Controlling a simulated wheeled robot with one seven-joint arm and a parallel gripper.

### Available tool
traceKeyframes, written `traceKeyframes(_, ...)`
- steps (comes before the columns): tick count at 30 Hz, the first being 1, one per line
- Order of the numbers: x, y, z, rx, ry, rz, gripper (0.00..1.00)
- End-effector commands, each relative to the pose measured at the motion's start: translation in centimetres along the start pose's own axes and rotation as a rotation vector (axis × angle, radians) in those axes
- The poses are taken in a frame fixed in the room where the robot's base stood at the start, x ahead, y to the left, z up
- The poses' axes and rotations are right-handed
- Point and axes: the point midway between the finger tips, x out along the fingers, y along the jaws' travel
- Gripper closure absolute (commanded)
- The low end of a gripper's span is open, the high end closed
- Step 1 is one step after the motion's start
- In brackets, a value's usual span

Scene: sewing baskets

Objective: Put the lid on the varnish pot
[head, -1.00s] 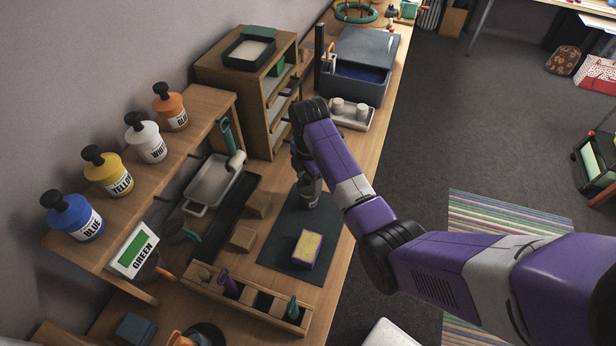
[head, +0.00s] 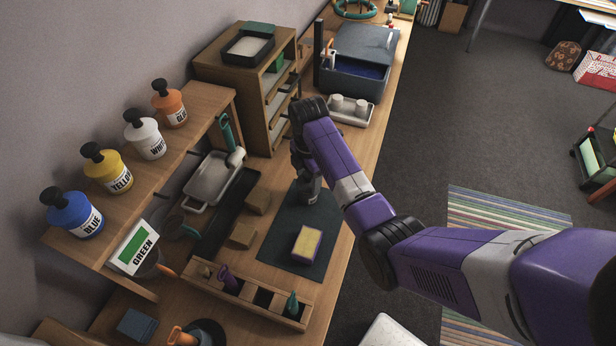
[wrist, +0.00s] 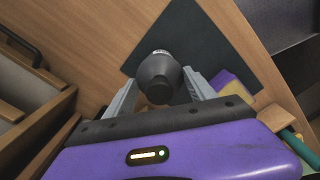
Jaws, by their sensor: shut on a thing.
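My gripper (wrist: 160,77) points down over the dark mat (wrist: 170,35), its two fingers on either side of a grey, round-shouldered pot (wrist: 157,70). The pot has a dark round top facing the wrist camera and a small pale label on its far side. In the head view the grey pot (head: 312,192) shows just below my gripper, at the far part of the mat, mostly hidden by the wrist. I cannot tell whether the dark top is a separate lid, or whether the pot touches the mat.
A yellow-topped purple block (head: 307,243) lies on the mat. Paint pots (head: 77,215) line the shelf. A wooden rack (head: 262,115) and white tray (head: 350,112) stand beyond.

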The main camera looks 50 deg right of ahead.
Motion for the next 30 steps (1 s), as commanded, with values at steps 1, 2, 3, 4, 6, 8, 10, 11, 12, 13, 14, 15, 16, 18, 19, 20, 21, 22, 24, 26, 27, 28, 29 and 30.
traceKeyframes(1, -0.06, -0.01, 0.0, 0.0, 0.0, 0.0, 0.74)
traceKeyframes(2, -0.03, -0.01, 0.0, 0.0, 0.0, 0.0, 0.74)
traceKeyframes(3, 0.0, -0.01, 0.0, 0.0, 0.0, 0.0, 0.74)
traceKeyframes(4, 0.02, -0.01, 0.0, 0.0, 0.0, 0.0, 0.74)
traceKeyframes(6, 0.03, -0.01, 0.0, 0.0, 0.0, 0.0, 0.74)
traceKeyframes(8, 0.03, -0.01, 0.0, 0.0, 0.0, 0.0, 0.74)
traceKeyframes(10, 0.03, -0.01, 0.0, 0.0, 0.0, 0.0, 0.74)
traceKeyframes(11, 0.03, -0.01, 0.0, 0.0, 0.0, 0.0, 0.74)
traceKeyframes(12, 0.03, -0.01, 0.0, 0.0, 0.0, 0.0, 0.74)
traceKeyframes(13, 0.03, -0.01, 0.0, 0.0, 0.0, 0.0, 0.74)
traceKeyframes(14, 0.04, -0.01, 0.0, 0.0, 0.0, 0.0, 0.74)
traceKeyframes(15, 0.06, -0.01, 0.0, 0.0, 0.0, 0.0, 0.74)
traceKeyframes(16, 0.09, -0.01, 0.0, 0.0, 0.0, 0.0, 0.74)
traceKeyframes(18, 0.18, -0.01, 0.0, 0.0, 0.0, 0.0, 0.74)
traceKeyframes(19, 0.23, -0.01, 0.0, 0.0, 0.0, 0.0, 0.74)
traceKeyframes(20, 0.29, -0.01, 0.0, 0.0, 0.0, 0.0, 0.74)
traceKeyframes(21, 0.36, -0.01, 0.0, 0.0, 0.0, 0.0, 0.74)
traceKeyframes(22, 0.42, -0.02, 0.0, 0.0, 0.0, 0.0, 0.74)
traceKeyframes(24, 0.56, -0.02, 0.0, 0.0, 0.0, -0.001, 0.74)
traceKeyframes(26, 0.66, -0.02, 0.0, 0.0, 0.0, -0.001, 0.74)
traceKeyframes(27, 0.74, -0.03, 0.0, 0.0, 0.0, -0.001, 0.74)
traceKeyframes(28, 0.79, -0.03, 0.0, 0.0, 0.0, -0.001, 0.74)
traceKeyframes(29, 0.85, -0.03, 0.0, 0.0, 0.0, -0.001, 0.74)
traceKeyframes(30, 0.92, -0.03, 0.0, 0.0, 0.0, -0.001, 0.74)
